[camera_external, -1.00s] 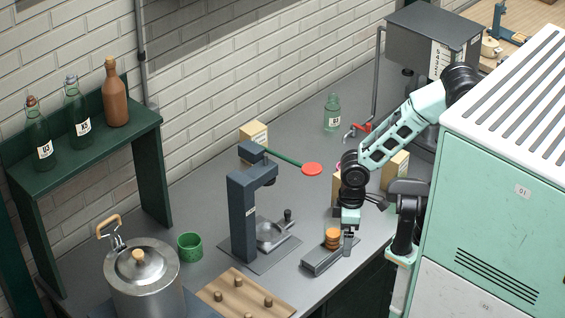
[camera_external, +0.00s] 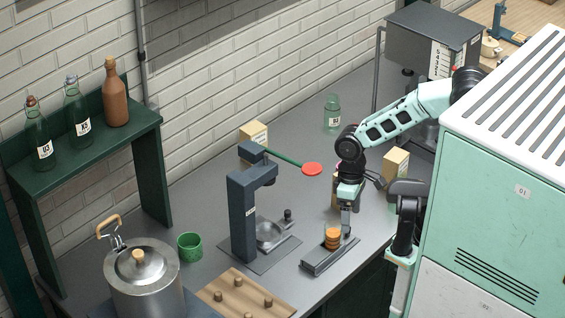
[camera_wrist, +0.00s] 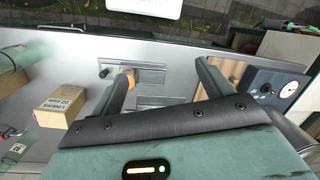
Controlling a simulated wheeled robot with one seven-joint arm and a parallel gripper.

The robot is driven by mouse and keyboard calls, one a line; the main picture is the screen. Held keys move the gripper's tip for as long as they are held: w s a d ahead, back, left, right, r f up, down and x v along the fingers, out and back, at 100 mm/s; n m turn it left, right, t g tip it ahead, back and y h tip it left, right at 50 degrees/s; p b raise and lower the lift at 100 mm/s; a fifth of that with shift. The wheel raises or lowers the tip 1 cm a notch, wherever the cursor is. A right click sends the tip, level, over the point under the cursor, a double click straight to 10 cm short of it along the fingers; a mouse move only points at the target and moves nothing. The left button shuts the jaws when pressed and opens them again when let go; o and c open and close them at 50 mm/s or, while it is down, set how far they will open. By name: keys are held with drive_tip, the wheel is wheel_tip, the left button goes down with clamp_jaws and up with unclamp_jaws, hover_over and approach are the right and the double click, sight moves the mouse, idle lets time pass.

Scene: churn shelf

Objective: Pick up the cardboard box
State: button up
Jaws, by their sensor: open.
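Small tan cardboard boxes with labels stand on the grey counter. In the external view one (camera_external: 254,133) is near the brick wall and another (camera_external: 397,163) is right of my forearm. A tan shape beside my wrist is mostly hidden. The wrist view shows one box (camera_wrist: 60,105) at left, marked "LINERS 22 mm", outside my jaws; I cannot tell which of these it is. My gripper (camera_external: 346,232) points down over a small grey tray, just beside an orange stack. In the wrist view my gripper (camera_wrist: 168,88) has its fingers wide apart, with no box between them.
The orange stack (camera_external: 332,239) sits on the grey tray (camera_external: 318,262). A dark press (camera_external: 243,215) with a red-ended lever (camera_external: 312,169) stands to the left. A green glass jar (camera_external: 332,115) stands behind. The counter between press and jar is mostly clear.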

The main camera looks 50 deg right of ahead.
drive_tip(key=w+d+m+t+y, duration=0.2)
drive_tip(key=d+m+y, duration=0.2)
drive_tip(key=d+m, duration=0.35)
drive_tip(key=w+d+m+t+y+b, duration=0.1)
drive_tip(key=w+d+m+t+y, duration=0.15)
drive_tip(key=d+m, duration=0.5)
drive_tip(key=w+d+m+t+y, duration=0.2)
drive_tip(key=d+m+y, duration=0.2)
drive_tip(key=d+m, duration=0.4)
drive_tip(key=s+d+r+m+t+h, duration=0.1)
drive_tip(key=s+d+m+t+h, duration=0.45)
drive_tip(key=d+m, duration=0.35)
drive_tip(key=s+d+m+t+h, duration=0.45)
drive_tip(key=d+m+t, duration=0.25)
drive_tip(key=d, duration=0.5)
approach(402, 165)
drive_tip(key=w, duration=0.2)
drive_tip(key=w+p, duration=0.1)
drive_tip(key=w, duration=0.1)
drive_tip(key=w+p, duration=0.1)
drive_tip(key=w, duration=0.2)
drive_tip(key=shift+a+f, duration=0.15)
drive_tip(key=shift+f, duration=0.15)
drive_tip(key=shift+w+a+f+p, duration=0.1)
drive_tip(key=shift+w+p, duration=0.5)
drive_tip(key=shift+w, duration=0.9)
drive_tip(key=shift+w+a+f+p, duration=0.1)
drive_tip(key=shift+w+p, duration=0.5)
drive_tip(key=shift+w, duration=0.95)
drive_tip(key=shift+c, duration=0.3)
